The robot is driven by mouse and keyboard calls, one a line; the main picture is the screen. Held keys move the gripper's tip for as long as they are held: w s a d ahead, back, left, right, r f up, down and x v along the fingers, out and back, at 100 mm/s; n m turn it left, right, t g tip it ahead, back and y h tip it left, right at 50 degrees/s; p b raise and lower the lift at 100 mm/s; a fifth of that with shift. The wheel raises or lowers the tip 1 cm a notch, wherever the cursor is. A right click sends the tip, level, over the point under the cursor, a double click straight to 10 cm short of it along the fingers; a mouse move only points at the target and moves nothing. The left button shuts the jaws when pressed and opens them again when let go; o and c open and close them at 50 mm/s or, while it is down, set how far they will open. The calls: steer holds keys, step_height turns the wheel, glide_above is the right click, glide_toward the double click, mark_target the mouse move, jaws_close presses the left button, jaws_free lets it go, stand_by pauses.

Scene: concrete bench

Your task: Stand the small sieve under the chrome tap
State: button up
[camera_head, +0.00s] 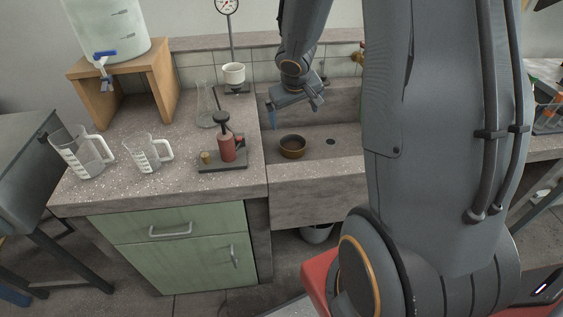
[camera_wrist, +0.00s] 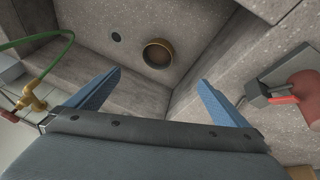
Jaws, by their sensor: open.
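The small sieve (camera_head: 292,147) looks like a round, shallow brown vessel with a brassy rim. It stands upright on the sink floor, left of the dark drain hole (camera_head: 331,142). The sieve also shows in the wrist view (camera_wrist: 157,53), beyond my fingertips. My gripper (camera_head: 294,110) is open and empty above the sink, over the sieve and apart from it. In the wrist view its two blue fingers (camera_wrist: 159,79) are spread wide with nothing between them. I cannot make out a chrome tap; my arm hides part of the sink's right side and back.
A brass tap fitting with a green hose (camera_wrist: 33,104) is at the wrist view's left. Left of the sink, the counter holds a red press (camera_head: 227,148), a glass flask (camera_head: 206,108), two measuring jugs (camera_head: 149,154) and a wooden stand (camera_head: 164,84). Sink walls surround the sieve.

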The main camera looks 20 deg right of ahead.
steer(key=s+a+r+g+y, duration=0.1)
steer(key=s+a+r+g, duration=0.1)
steer(key=s+a, duration=0.5)
steer(key=s+a+r+g+y, duration=0.1)
steer(key=s+a, duration=0.6)
steer(key=s, duration=0.7)
steer(key=shift+r+g, duration=0.35)
steer(key=shift+g, duration=0.15)
steer(key=shift+d, duration=0.1)
